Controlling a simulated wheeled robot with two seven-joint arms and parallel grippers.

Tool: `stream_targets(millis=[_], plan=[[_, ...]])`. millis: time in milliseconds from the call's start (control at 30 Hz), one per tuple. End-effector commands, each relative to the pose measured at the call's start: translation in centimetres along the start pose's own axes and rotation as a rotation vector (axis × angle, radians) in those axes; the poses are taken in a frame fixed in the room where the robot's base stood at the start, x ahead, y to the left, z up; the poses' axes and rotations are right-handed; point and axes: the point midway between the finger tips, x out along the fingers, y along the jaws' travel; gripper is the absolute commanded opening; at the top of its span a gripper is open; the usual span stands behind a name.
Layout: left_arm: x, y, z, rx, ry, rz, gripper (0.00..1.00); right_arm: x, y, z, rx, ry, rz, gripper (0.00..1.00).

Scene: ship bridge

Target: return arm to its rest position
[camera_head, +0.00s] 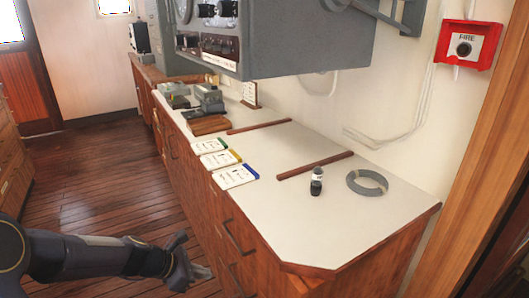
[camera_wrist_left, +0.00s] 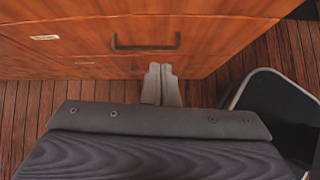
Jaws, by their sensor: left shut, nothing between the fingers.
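My left arm comes in from the lower left of the head view, low over the wooden floor. Its gripper (camera_head: 201,272) is beside the front of the wooden cabinet, below the level of the white countertop (camera_head: 300,225). In the left wrist view the two fingers (camera_wrist_left: 161,72) lie side by side, shut and empty, pointing toward the drawer fronts. A drawer with a dark handle (camera_wrist_left: 146,46) is just past them. My right gripper is not in view.
On the counter are a small dark bottle (camera_head: 317,182), a grey ring (camera_head: 367,182), wooden strips (camera_head: 314,166) and several labelled cards (camera_head: 234,177). A grey console (camera_head: 290,40) hangs above. A red fire call box (camera_head: 466,45) is on the wall. Open floor (camera_head: 100,190) lies left.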

Motion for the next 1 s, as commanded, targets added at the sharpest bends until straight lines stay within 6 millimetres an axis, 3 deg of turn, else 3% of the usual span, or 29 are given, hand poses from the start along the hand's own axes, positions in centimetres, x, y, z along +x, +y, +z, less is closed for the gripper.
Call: stream_targets(millis=[200, 400, 600, 900, 1000], plan=[[-8.1, -5.4, 3.7, 0.580, 0.036, 0.009, 0.00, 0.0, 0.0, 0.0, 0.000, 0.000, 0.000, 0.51], [-14.3, -12.5, 3.9, 1.184, 0.126, -0.011, 0.00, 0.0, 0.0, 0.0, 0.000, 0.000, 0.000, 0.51], [-17.2, -17.1, 2.2, 1.587, 0.220, -0.044, 0.00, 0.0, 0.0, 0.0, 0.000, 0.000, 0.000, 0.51], [-19.0, -21.4, -0.9, 1.987, 0.353, -0.103, 0.00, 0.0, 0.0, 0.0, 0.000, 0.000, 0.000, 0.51], [-21.2, -21.1, 1.3, 1.990, 0.351, -0.111, 0.00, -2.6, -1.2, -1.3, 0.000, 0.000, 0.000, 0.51]])
